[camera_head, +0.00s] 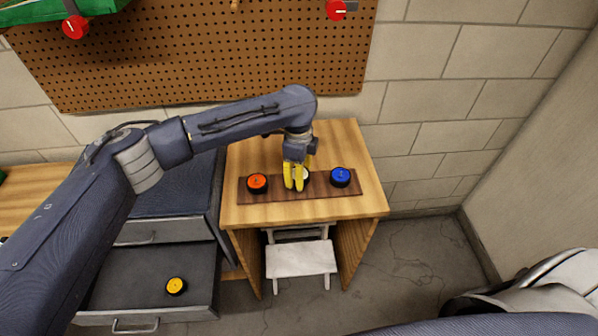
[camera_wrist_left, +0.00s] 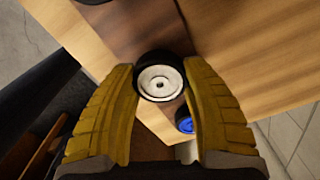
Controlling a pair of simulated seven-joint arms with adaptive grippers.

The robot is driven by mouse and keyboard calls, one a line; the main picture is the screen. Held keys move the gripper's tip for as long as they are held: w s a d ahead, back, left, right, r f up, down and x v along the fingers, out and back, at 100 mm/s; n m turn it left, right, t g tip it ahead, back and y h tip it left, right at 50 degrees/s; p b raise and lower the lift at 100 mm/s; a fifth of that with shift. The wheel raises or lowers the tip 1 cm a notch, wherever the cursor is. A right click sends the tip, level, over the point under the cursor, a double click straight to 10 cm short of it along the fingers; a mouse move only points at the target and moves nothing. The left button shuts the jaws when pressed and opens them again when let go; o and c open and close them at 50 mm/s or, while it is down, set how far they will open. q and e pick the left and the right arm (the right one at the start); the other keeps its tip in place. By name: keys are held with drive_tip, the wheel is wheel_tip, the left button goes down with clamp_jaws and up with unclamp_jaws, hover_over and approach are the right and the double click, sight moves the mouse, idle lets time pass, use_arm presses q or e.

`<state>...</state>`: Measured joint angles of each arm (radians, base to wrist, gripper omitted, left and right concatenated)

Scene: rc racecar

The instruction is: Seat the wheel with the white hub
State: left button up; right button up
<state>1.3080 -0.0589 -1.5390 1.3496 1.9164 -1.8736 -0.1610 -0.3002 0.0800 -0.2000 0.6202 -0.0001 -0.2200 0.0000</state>
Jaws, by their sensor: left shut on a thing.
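The wheel with the white hub (camera_wrist_left: 160,83) has a black tyre and sits between the yellow fingers of my left gripper (camera_wrist_left: 163,95), which are shut on it. In the head view, my left gripper (camera_head: 295,186) is over the middle of a dark brown board (camera_head: 321,188) on the wooden table. Its fingers hide most of the white-hub wheel (camera_head: 306,175) there. Whether the wheel touches the board is hard to tell. My right gripper is not in view.
An orange-hub wheel (camera_head: 257,183) lies on the board's left part, a blue-hub wheel (camera_head: 340,177) on its right part. A yellow-hub wheel (camera_head: 176,286) lies in the open drawer (camera_head: 130,275) at left. A white step stool (camera_head: 300,259) stands under the table (camera_head: 350,207).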

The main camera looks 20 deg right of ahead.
use_arm(q)
drive_tip(key=shift+f, duration=0.9)
drive_tip(key=o, duration=1)
drive_tip(key=shift+o, duration=0.2)
drive_tip(key=shift+r, duration=0.1)
wheel_tip(320, 180, up, 12)
drive_tip(key=shift+a, duration=0.1)
